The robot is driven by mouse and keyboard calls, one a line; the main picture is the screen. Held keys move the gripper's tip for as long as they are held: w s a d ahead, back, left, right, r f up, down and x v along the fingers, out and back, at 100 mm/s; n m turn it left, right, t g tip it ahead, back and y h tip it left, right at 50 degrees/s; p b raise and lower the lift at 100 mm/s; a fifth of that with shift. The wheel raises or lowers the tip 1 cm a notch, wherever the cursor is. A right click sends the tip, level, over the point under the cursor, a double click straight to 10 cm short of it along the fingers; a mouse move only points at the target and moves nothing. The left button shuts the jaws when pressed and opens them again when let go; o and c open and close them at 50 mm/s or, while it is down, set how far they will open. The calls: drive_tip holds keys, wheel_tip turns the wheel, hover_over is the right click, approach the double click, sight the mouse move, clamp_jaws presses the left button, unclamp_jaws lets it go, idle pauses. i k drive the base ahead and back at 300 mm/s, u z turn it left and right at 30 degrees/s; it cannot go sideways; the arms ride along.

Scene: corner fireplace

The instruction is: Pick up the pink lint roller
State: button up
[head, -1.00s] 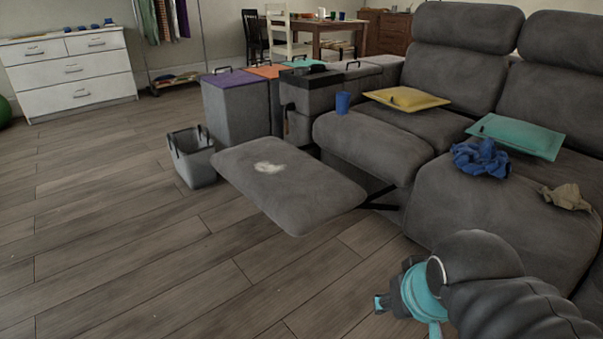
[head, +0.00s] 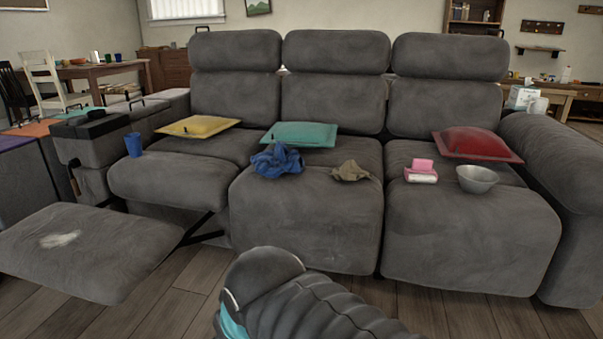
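A small pink and white item (head: 422,171) lies on the right seat of the grey sofa (head: 455,239), left of a grey bowl. It is too small to tell whether it is the pink lint roller, and nothing else in view looks like one. My arm rises from the bottom edge in front of the sofa's middle seat, well short of the item. Only a sliver of teal at my wrist shows at the bottom edge; the fingers of my gripper are out of frame.
The grey bowl (head: 477,179) and a red cushion (head: 477,144) are beside the item. Blue cloth (head: 277,161), brown cloth (head: 350,171), a teal cushion (head: 300,134), a yellow cushion (head: 198,126) and a blue cup (head: 133,144) lie left. The raised footrest (head: 110,250) juts out at left.

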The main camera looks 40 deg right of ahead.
sight(421, 171)
drive_tip(key=z, duration=1.5)
drive_tip(key=i, duration=0.95)
drive_tip(key=u, duration=0.2)
